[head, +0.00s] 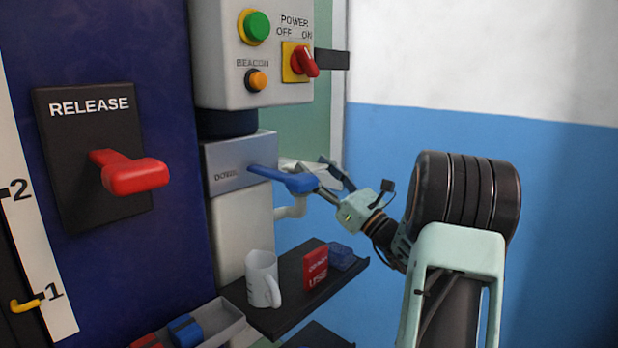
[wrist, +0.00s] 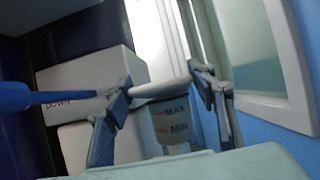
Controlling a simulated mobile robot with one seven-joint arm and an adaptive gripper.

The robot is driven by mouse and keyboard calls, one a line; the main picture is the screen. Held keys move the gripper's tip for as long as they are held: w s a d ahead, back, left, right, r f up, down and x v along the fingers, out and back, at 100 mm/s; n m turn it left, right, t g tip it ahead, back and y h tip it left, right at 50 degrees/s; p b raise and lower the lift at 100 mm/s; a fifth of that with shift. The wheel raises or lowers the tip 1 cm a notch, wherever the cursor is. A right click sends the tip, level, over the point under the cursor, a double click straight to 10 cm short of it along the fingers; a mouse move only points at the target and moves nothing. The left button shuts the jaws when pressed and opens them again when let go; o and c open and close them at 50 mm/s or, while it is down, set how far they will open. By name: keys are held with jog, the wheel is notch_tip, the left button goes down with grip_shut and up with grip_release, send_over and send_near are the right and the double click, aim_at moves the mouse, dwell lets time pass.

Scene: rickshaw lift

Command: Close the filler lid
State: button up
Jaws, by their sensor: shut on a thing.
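The pale filler lid (wrist: 160,88) spans the gap between my fingertips in the wrist view, above a translucent reservoir (wrist: 172,125) marked MAX and MIN. My gripper (wrist: 160,80) is shut on the lid, with one finger at each end. Whether the lid sits flush on the reservoir cannot be told. In the head view my gripper (head: 318,172) reaches in from the right, beside the grey DOWN box. The pale lid (head: 305,167) is partly hidden there behind a blue lever and my fingers.
The blue lever (head: 285,180) sticks out close to my gripper; in the wrist view it (wrist: 40,97) lies by the left finger. A control box (head: 225,60) hangs above. A red RELEASE handle (head: 135,175) is left.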

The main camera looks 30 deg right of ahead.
jog(key=shift+f+t+b, duration=0.5)
jog(key=shift+y, duration=0.3)
jog(key=o, duration=1.7)
jog(key=v, duration=1.2)
